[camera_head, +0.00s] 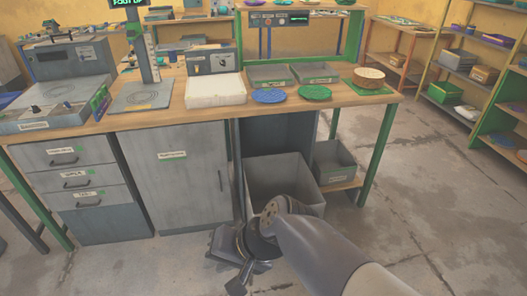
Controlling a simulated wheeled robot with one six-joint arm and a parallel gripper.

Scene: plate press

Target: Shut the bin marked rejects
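A large grey open-topped bin (262,190) stands pulled out from a dark recess under the bench (350,97), right of the labelled cabinet door. Its inside looks empty. I see no readable marking on it, so I cannot confirm that it is the rejects bin. My arm covers part of its front. My gripper (232,268) is low in front of the bin, at its lower left, pointing left. Whether it touches the bin is unclear. I see nothing held, but cannot tell how far apart the fingers are.
A closed cabinet door (180,185) and a stack of drawers (78,190) are left of the bin. A smaller grey bin (335,163) sits on a low shelf to the right, beside a green bench leg (378,160). The concrete floor is open at right.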

